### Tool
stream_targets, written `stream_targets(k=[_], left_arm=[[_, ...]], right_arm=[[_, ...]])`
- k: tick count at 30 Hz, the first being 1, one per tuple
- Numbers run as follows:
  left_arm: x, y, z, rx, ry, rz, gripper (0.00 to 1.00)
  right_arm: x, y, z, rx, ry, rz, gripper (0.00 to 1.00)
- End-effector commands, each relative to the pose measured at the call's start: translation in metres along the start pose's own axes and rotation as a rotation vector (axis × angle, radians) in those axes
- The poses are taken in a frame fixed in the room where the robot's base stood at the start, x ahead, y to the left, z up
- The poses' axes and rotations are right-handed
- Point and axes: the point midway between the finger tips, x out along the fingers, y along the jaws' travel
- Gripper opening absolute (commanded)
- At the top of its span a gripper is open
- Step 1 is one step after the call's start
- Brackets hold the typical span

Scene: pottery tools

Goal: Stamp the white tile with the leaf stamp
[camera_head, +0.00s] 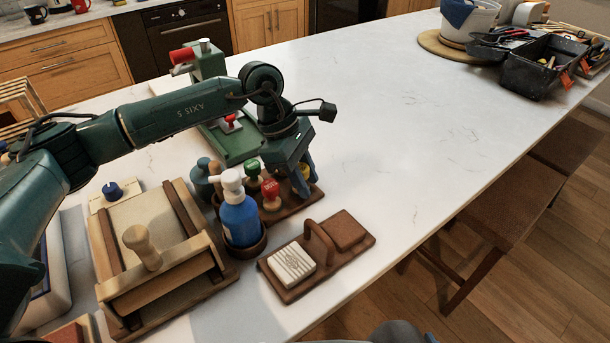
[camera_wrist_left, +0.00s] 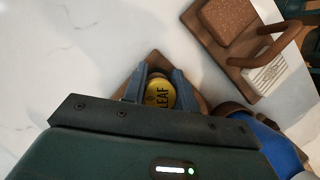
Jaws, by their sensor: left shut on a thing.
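My left gripper (camera_head: 306,178) is over the right end of a brown stamp holder (camera_head: 283,209). In the left wrist view its fingers (camera_wrist_left: 160,88) are closed around a round yellow stamp top marked LEAF (camera_wrist_left: 160,93). The leaf stamp also shows partly in the head view (camera_head: 303,172), behind the fingers. I cannot tell whether it still rests in the holder. The white tile (camera_head: 292,263) lies on the left part of a brown handled tray (camera_head: 330,263); it also shows in the left wrist view (camera_wrist_left: 270,75). My right gripper is not in view.
A green-capped stamp (camera_head: 253,168) and a red-capped stamp (camera_head: 270,188) stand in the holder. A blue pump bottle (camera_head: 240,215) stands between the holder and a wooden press (camera_head: 160,255). A brown pad (camera_head: 345,230) sits beyond the tray's arched handle (camera_head: 318,240).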

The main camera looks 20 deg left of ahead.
Motion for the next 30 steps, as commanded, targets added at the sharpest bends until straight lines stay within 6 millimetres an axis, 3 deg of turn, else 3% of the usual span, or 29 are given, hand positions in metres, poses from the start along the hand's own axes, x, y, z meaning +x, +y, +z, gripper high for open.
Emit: stream_targets(k=[8,9,17,27,30], left_arm=[[0.004,0.0,-0.002,0.001,0.0,0.0,0.05],[0.003,0.0,-0.001,0.001,0.0,0.0,0.31],[0.003,0.0,-0.001,0.0,0.0,0.0,0.52],[0.003,0.0,-0.001,0.0,0.0,0.0,0.53],[-0.009,0.001,-0.002,0.0,0.001,0.004,0.53]], right_arm=[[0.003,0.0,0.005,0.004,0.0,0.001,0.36],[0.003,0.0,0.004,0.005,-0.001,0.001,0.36],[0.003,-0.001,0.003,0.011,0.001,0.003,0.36],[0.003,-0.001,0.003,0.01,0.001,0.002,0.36],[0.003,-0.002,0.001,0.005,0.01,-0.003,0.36]])
